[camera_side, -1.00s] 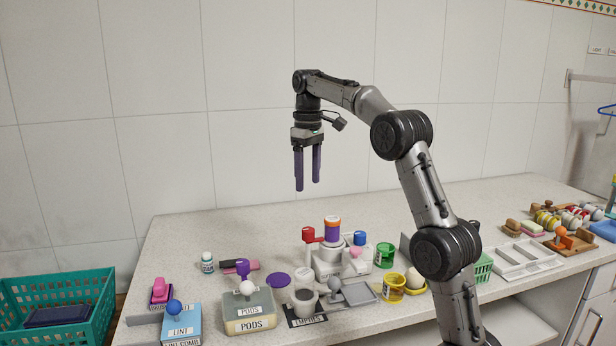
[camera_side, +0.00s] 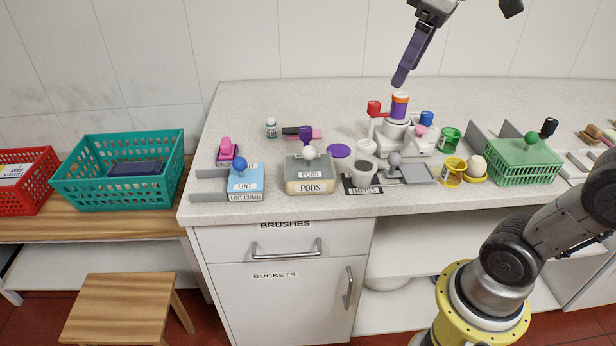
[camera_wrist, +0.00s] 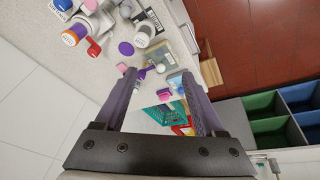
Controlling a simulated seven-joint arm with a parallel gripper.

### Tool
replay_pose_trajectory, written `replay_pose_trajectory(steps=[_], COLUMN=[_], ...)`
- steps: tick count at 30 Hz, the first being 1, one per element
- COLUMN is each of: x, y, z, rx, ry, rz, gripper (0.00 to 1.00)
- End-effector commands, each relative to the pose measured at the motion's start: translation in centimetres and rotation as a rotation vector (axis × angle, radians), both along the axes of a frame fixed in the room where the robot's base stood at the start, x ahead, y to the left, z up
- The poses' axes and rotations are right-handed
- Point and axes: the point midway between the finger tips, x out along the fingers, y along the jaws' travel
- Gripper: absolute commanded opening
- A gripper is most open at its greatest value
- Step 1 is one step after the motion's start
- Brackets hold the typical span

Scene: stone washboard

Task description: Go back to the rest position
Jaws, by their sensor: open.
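My gripper (camera_side: 400,80) hangs in the air above the speckled counter (camera_side: 270,92), at the top right of the side view. Its purple fingers point down and appear slanted there, overlapping one another. In the wrist view both purple fingers of my gripper (camera_wrist: 158,76) stand well apart with nothing held between them. The orange-and-purple capped jar (camera_side: 399,106) on its white stand is below the fingertips in the side view, with a visible gap. The upper part of my arm is cut off by the frame.
The counter holds a blue lint box (camera_side: 245,187), a pods box (camera_side: 312,186), a yellow cup (camera_side: 453,172) and a green basket (camera_side: 522,165). A teal basket (camera_side: 73,191) and red basket (camera_side: 15,187) stand left on a lower wooden bench. The counter's back strip is clear.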

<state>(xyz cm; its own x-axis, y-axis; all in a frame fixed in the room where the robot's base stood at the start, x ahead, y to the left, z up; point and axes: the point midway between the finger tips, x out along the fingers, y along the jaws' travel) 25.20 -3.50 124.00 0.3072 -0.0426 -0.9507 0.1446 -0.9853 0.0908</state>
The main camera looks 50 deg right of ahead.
Motion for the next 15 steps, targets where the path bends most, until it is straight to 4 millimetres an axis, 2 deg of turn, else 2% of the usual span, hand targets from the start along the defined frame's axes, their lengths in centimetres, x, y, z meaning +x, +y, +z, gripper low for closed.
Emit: replay_pose_trajectory(steps=[1, 7, 12, 15], x=[-1.8, -6.9, -9.3, -9.7], y=[0.9, 3.0, 3.5, 3.5], z=[-1.1, -7.0, -12.2, -14.5], rx=[0.003, 0.032, 0.064, 0.079], ry=[-0.023, -0.102, -0.140, -0.139], rz=[0.009, 0.002, -0.042, -0.083], gripper=[0.71, 0.71, 0.71, 0.71])
